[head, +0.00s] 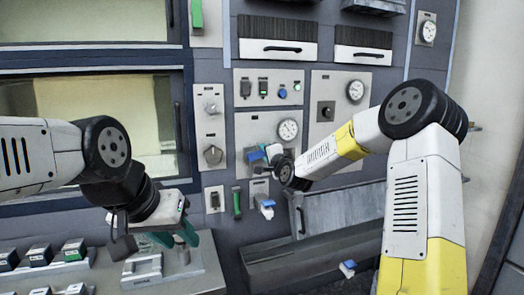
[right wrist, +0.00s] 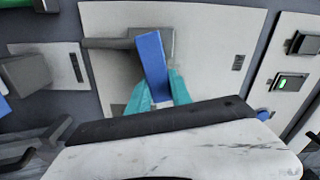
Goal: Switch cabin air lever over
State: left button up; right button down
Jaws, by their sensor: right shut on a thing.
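A lever with a blue handle (head: 254,156) sits on a light plate in the middle of the wall panel. In the right wrist view the blue handle (right wrist: 151,58) stands tilted in front of a grey block with a bar to its left. My right gripper (right wrist: 158,88) is shut on the lower end of this handle, a teal finger on each side. In the head view my right gripper (head: 268,157) is mostly hidden by its own wrist. My left gripper (head: 172,237) hangs low at the left, empty, its teal fingers apart. Panel labels are too small to read.
A second blue-handled lever (head: 266,204) is just below, with a green handle (head: 237,203) to its left. A dial gauge (head: 288,129) and a knob (head: 212,155) are close by. A console with several switches (head: 73,250) and a bracket (head: 142,268) lies under my left gripper.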

jog(key=shift+d+f+m, duration=0.1)
jog(key=shift+f+m, duration=0.25)
jog(key=shift+m, duration=0.4)
jog(key=shift+f+m, duration=0.35)
jog(key=shift+m, duration=0.4)
jog(key=c, duration=1.2)
grip_release()
jog(key=shift+o, duration=0.2)
jog(key=shift+s, duration=0.1)
jog(key=v, duration=0.7)
jog(key=shift+s, duration=0.25)
jog(key=shift+d, duration=0.1)
